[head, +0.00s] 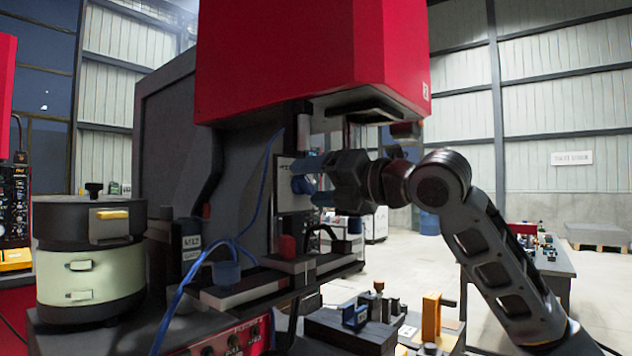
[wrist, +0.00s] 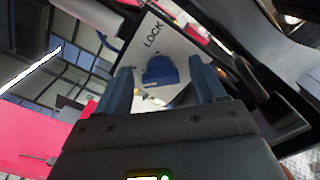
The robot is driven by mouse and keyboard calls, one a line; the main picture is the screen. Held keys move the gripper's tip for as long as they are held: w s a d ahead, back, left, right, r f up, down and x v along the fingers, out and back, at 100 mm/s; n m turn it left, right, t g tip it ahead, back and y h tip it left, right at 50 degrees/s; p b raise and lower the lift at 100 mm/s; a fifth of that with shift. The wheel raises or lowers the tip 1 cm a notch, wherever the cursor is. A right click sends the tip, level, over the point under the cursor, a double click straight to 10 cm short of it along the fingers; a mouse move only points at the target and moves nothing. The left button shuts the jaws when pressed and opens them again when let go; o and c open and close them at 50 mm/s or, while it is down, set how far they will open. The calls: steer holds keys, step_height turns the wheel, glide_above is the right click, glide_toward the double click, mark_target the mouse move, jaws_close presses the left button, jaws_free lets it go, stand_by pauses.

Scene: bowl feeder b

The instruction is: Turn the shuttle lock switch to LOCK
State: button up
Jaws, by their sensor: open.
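The shuttle lock switch is a blue knob (wrist: 160,71) on a white plate (wrist: 188,52), which bears the word LOCK near its upper edge in the wrist view. In the head view the plate (head: 287,202) is upright on the machine below the red housing, and the knob (head: 299,185) is partly hidden by my fingers. My gripper (wrist: 163,82) is open, with one blue finger on each side of the knob in the wrist view. In the head view my gripper (head: 312,182) reaches in from the right, close to the plate. I cannot tell whether the fingers touch the knob.
The red housing (head: 300,60) hangs just above my gripper. A round bowl feeder (head: 88,255) stands at the left. Blue cable (head: 200,262) runs beside the plate.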

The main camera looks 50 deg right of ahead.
steer(key=shift+c, duration=0.2)
steer(key=c, duration=1)
steer(key=shift+m, duration=0.3)
steer(key=m+b, duration=0.2)
steer(key=m, duration=0.1)
steer(key=shift+f+m, duration=0.2)
steer(key=shift+m, duration=0.1)
steer(key=m, duration=0.4)
steer(key=shift+d+m, duration=0.1)
steer(key=shift+m, duration=0.2)
steer(key=m, duration=0.5)
steer(key=shift+f+p, duration=0.1)
steer(key=shift+p, duration=0.25)
steer(key=shift+f+m+p, duration=0.2)
steer(key=shift+m+p, duration=0.5)
steer(key=shift+m, duration=1.4)
